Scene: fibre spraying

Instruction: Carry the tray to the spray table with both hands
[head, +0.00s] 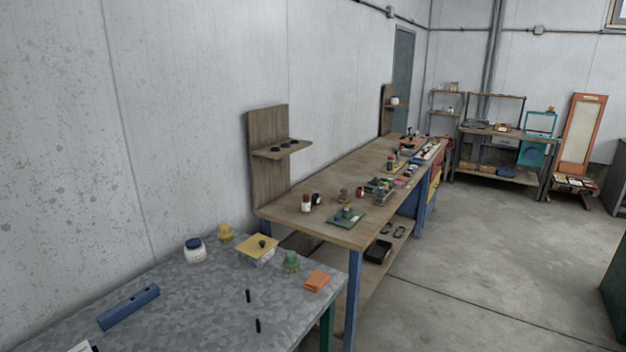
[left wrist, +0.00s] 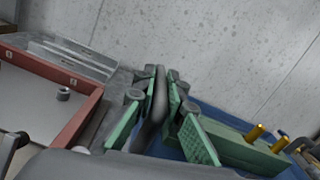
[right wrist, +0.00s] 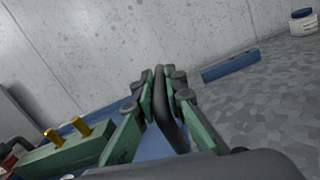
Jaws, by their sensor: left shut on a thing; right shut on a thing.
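The blue tray (left wrist: 222,117) shows in both wrist views, also in the right wrist view (right wrist: 153,147). A green block (left wrist: 240,148) with brass pegs sits on it, seen too in the right wrist view (right wrist: 62,150). My left gripper (left wrist: 160,82) has green fingers shut on a dark handle at one end of the tray. My right gripper (right wrist: 158,82) is shut on a dark handle at the other end. The head view shows neither gripper nor the tray. I cannot tell which table is the spray table.
A grey mottled table (head: 200,300) holds a blue bar (head: 128,307), a white jar (head: 195,250) and an orange block (head: 317,281). A cluttered wooden bench (head: 285,207) stands beyond. A red-edged box (left wrist: 50,75) lies beside my left gripper. Floor (head: 470,270) at right is clear.

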